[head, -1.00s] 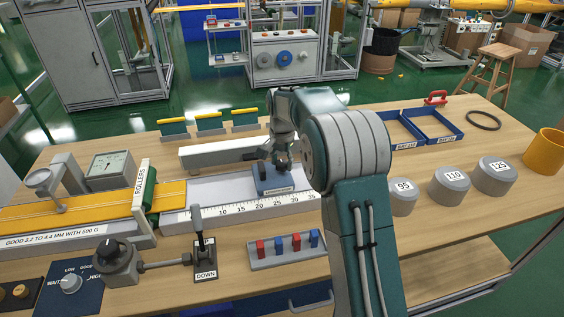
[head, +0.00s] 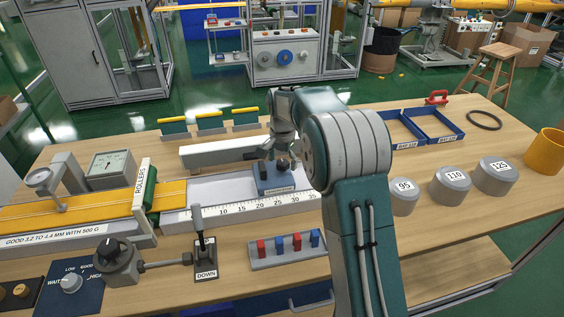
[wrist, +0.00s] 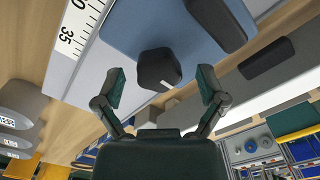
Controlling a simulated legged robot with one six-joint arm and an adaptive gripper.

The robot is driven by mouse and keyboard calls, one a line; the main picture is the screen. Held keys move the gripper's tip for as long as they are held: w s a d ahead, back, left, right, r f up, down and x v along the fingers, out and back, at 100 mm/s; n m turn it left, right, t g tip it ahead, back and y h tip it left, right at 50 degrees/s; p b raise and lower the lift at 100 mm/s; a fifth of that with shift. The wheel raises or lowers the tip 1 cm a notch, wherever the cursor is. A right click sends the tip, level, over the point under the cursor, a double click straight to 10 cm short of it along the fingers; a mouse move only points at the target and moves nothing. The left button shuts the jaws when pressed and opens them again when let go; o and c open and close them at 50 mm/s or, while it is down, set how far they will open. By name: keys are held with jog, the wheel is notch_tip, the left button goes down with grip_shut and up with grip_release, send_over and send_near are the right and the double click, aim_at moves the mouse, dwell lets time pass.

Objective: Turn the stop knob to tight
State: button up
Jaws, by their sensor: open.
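The stop is a blue block (head: 274,181) on the white ruled scale (head: 240,204) in the head view, near the 20 to 25 marks. On it is a dark faceted knob with a short white mark, seen in the wrist view (wrist: 158,68). A second, longer dark part (wrist: 216,18) stands on the same block. My gripper (wrist: 161,84) is open, with one finger to each side of the knob in the picture and a gap on both sides. I see no contact.
A lever marked DOWN (head: 205,258) and a rack with red and blue pegs (head: 285,251) stand in front of the scale. A light grey bar (head: 222,153) lies behind the block. Grey cylinders marked 95 (head: 403,198), 110 and 125 stand to the right.

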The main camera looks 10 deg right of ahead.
aim_at(282, 162)
jog(key=shift+r, duration=0.15)
notch_tip(282, 162, up, 12)
jog(key=shift+f, duration=0.2)
